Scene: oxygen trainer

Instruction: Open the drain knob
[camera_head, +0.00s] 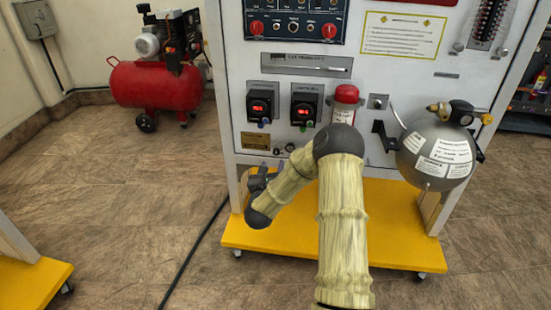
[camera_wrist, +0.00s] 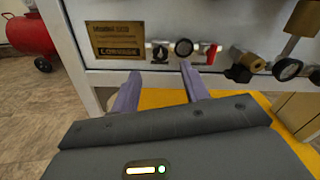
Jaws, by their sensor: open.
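A row of small fittings sits on the lower edge of the panel in the wrist view: a black fitting (camera_wrist: 160,53), a round dark-faced fitting (camera_wrist: 184,47) and a red handle (camera_wrist: 211,54). No label reading drain is legible, so I cannot tell which is the drain knob. My gripper (camera_wrist: 158,77) is open, its two purple-grey fingers pointing at the panel just below these fittings. Nothing shows between the fingers. In the head view my gripper (camera_head: 260,182) is at the panel's lower left, and my arm partly hides that area.
A brass plate (camera_wrist: 118,39) is left of the fittings, and a dark valve (camera_wrist: 243,64) with gauges is to the right. The yellow base (camera_head: 300,252) lies below. A grey sphere (camera_head: 436,152) hangs at right. A red compressor (camera_head: 160,88) stands back left.

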